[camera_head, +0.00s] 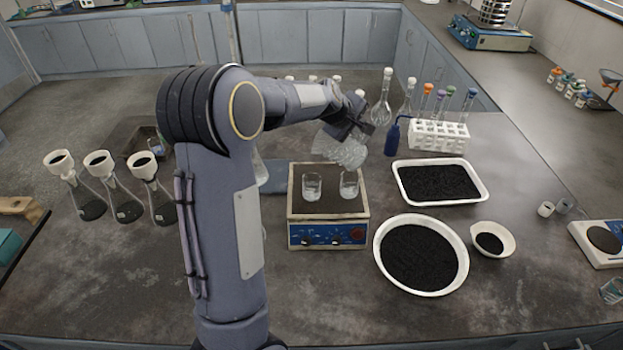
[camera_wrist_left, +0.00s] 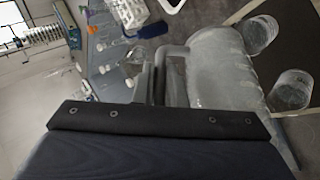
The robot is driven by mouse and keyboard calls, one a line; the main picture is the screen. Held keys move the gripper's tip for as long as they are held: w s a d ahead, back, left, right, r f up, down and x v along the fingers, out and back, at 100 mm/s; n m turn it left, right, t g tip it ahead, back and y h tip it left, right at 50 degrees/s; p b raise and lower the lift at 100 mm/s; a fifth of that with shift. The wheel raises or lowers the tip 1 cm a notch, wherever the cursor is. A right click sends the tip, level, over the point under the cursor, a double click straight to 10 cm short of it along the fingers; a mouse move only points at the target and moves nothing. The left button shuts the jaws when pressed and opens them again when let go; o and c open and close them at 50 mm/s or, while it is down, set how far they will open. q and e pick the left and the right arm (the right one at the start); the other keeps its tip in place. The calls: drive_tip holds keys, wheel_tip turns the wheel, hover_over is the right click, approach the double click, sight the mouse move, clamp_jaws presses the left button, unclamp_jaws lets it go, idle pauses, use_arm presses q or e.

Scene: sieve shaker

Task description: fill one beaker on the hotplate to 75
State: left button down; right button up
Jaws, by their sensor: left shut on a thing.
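The hotplate (camera_head: 328,233) stands near the middle of the bench, with a dark top and a blue front with knobs. Two clear glass beakers stand side by side on it, a left one (camera_head: 312,187) and a right one (camera_head: 349,187), each with some pale content low down. Both beakers show in the wrist view, (camera_wrist_left: 260,33) and (camera_wrist_left: 291,91). My left gripper (camera_head: 353,122) is shut on the handle of a clear glass jug (camera_head: 342,150). The jug looks tilted, behind and above the beakers; it fills much of the wrist view (camera_wrist_left: 218,72). No stream shows.
A white tray (camera_head: 396,180) and a round basin (camera_head: 380,262) of black grains are to the right. A tube rack (camera_head: 438,136) and blue bottle (camera_head: 392,140) stand behind. Several flasks with funnels (camera_head: 113,182) stand left.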

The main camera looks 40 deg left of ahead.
use_arm(q)
drive_tip(key=shift+r, duration=0.15)
drive_tip(key=shift+s+a, duration=0.15)
drive_tip(key=shift+a, duration=0.05)
drive_tip(key=shift+d+r, duration=0.1)
idle(0.3)
drive_tip(key=shift+t, duration=0.3)
drive_tip(key=shift+s+r, duration=0.1)
drive_tip(key=shift+s, duration=0.05)
